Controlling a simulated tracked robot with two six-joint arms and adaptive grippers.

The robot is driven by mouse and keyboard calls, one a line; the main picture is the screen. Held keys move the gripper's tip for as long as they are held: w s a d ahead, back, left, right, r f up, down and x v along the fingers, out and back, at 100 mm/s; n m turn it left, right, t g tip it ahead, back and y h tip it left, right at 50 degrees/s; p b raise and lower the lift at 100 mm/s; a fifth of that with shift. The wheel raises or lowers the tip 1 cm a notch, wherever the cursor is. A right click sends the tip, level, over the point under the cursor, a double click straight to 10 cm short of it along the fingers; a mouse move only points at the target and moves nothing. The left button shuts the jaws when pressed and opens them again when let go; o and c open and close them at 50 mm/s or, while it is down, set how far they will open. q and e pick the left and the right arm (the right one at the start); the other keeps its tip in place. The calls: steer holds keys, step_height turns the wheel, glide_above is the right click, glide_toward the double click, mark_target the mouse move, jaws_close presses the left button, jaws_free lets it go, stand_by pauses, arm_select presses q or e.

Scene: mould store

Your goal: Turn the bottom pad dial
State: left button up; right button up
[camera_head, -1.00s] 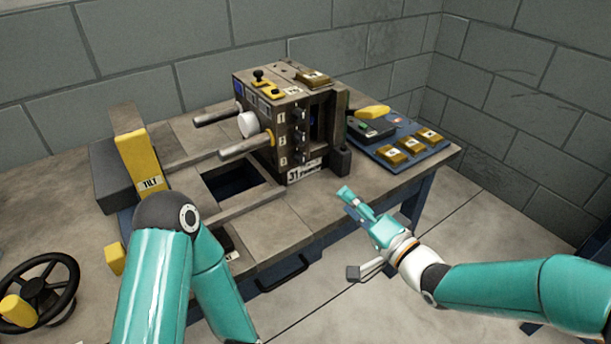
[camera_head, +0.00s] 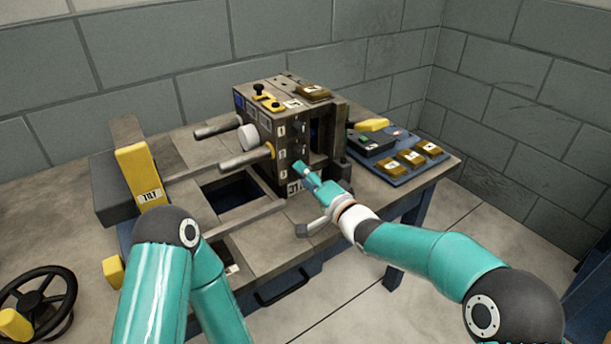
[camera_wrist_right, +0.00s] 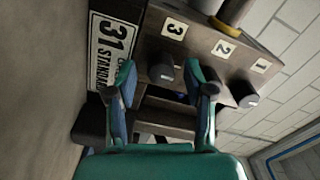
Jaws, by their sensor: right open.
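The mould block (camera_head: 262,134) stands on the bench with a column of dials on its side, labelled 1, 2 and 3. In the right wrist view the bottom dial (camera_wrist_right: 162,71), by label 3, is a dark round knob. My right gripper (camera_head: 303,172) is open at the lower part of this side and hides the bottom dial in the head view. In the wrist view its fingertips (camera_wrist_right: 163,76) lie on either side of that dial; contact cannot be told. The right finger partly covers the middle dial; the top dial (camera_wrist_right: 245,95) is clear. My left gripper is out of view.
A blue panel (camera_head: 395,168) with yellow-brown buttons lies to the right. A yellow TILT lever (camera_head: 140,172) and a handwheel (camera_head: 38,298) are at the left. The bench has a rectangular opening.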

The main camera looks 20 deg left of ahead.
steer(key=shift+w+a, duration=0.2)
steer(key=shift+a, duration=0.05)
jaws_close()
stand_by(0.3)
